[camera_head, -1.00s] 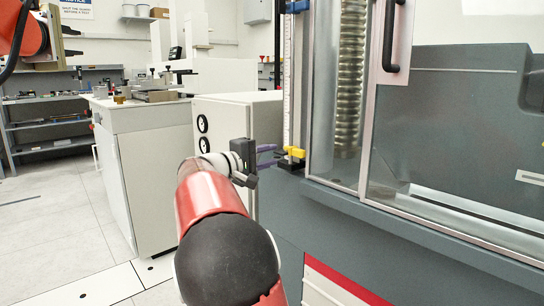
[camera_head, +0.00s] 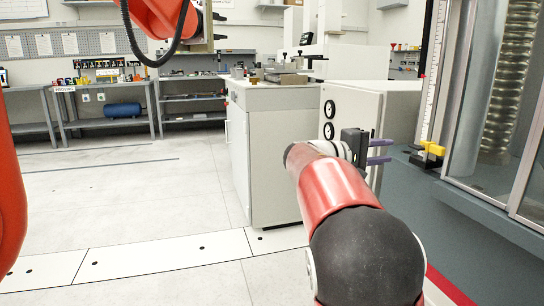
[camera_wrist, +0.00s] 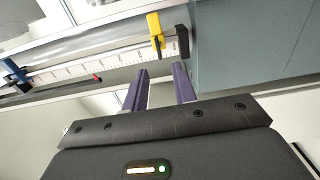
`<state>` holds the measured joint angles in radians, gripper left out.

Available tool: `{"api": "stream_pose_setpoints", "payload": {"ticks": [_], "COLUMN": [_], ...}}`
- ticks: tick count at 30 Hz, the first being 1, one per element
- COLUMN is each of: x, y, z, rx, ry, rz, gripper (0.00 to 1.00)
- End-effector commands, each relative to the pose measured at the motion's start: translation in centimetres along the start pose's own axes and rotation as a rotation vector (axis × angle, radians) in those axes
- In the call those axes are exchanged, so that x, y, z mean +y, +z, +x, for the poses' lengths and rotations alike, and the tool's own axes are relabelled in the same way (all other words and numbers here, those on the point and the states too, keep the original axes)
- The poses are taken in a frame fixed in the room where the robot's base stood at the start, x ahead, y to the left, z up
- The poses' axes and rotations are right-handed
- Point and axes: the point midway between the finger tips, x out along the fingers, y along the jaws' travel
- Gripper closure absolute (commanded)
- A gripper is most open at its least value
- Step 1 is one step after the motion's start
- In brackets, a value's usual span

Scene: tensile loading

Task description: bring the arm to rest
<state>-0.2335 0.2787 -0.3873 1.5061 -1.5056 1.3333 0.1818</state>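My gripper (camera_head: 380,151) is at the end of my red and black arm, right of centre in the head view. Its two purple fingers also show in the wrist view (camera_wrist: 160,88), apart from each other with nothing between them. It is open and empty. It points toward the grey testing machine (camera_head: 405,195), beside the white ruled scale (camera_head: 433,75) with its yellow clamp (camera_head: 432,148). In the wrist view the yellow clamp (camera_wrist: 155,28) lies beyond the fingertips, apart from them.
A white cabinet with dials (camera_head: 350,107) stands behind my gripper. A white bench (camera_head: 270,160) with instruments stands left of it. An orange robot arm (camera_head: 160,15) hangs at the top. Open floor (camera_head: 150,200) lies to the left. Shelves and workbenches (camera_head: 105,122) line the back wall.

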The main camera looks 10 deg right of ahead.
Motion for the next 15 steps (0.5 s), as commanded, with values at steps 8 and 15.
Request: {"api": "stream_pose_setpoints", "payload": {"ticks": [8, 15], "x": [-5.8, -13.9], "y": [6.8, 15.7], "z": [-1.3, -10.6], "rx": [0.061, 0.197], "ry": [-0.41, -0.956], "rz": [0.067, 0.201], "gripper": [0.73, 0.73]}}
